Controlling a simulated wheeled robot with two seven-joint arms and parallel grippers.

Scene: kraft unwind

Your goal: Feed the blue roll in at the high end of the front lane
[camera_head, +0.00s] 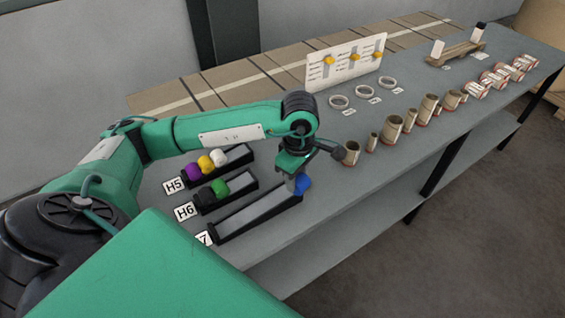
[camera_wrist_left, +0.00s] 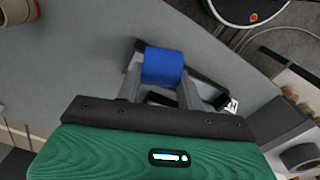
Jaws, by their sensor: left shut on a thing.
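The blue roll (camera_head: 303,183) is at the right end of the front lane (camera_head: 250,216), the sloped black-edged channel by the table's front edge. My left gripper (camera_head: 300,184) is over that end of the lane and shut on the blue roll. In the left wrist view the roll (camera_wrist_left: 163,67) sits between the two grey fingers, with the lane's dark end wall (camera_wrist_left: 139,45) close beside it. I cannot tell whether the roll touches the lane floor. The lane is otherwise empty. My right gripper is not in view.
Behind it, lane H6 (camera_head: 241,181) holds a black and a green roll, and lane H5 (camera_head: 236,153) holds purple, yellow and white rolls. Several cardboard tubes (camera_head: 392,128) stand to the right, the nearest (camera_head: 351,153) close to my gripper. Flat rings (camera_head: 339,102) lie behind.

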